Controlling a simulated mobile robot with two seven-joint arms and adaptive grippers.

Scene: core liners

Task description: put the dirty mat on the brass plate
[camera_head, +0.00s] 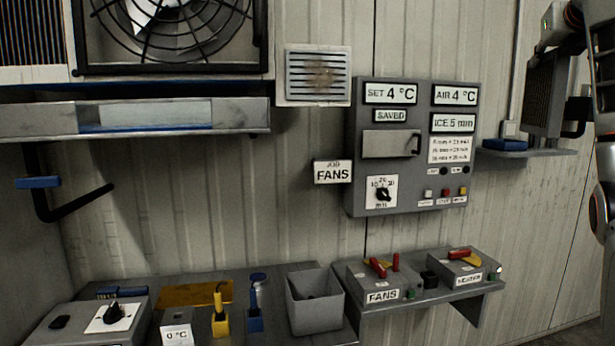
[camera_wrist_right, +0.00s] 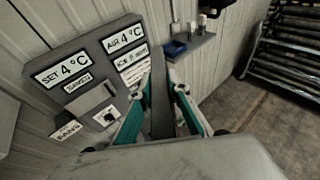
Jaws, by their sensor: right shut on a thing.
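The dirty mat (camera_head: 540,95) looks like a dark, ribbed panel, hanging upright at the upper right of the head view. My right gripper (camera_head: 554,40) is shut on its upper part. In the right wrist view the mat (camera_wrist_right: 161,100) is a dark grey slab, seen nearly edge-on between the teal fingers of my right gripper (camera_wrist_right: 160,112). The brass plate (camera_head: 195,293) lies on the bench at the lower left of the head view, far from the mat. No mat shows on its visible surface. My left gripper is not in view.
A grey control box (camera_head: 410,200) is on the wall between mat and plate. A small wall shelf (camera_head: 535,153) with a blue item is below the mat. A grey bin (camera_head: 314,305) and yellow and blue tools stand near the plate. A fan (camera_head: 175,25) is upper left.

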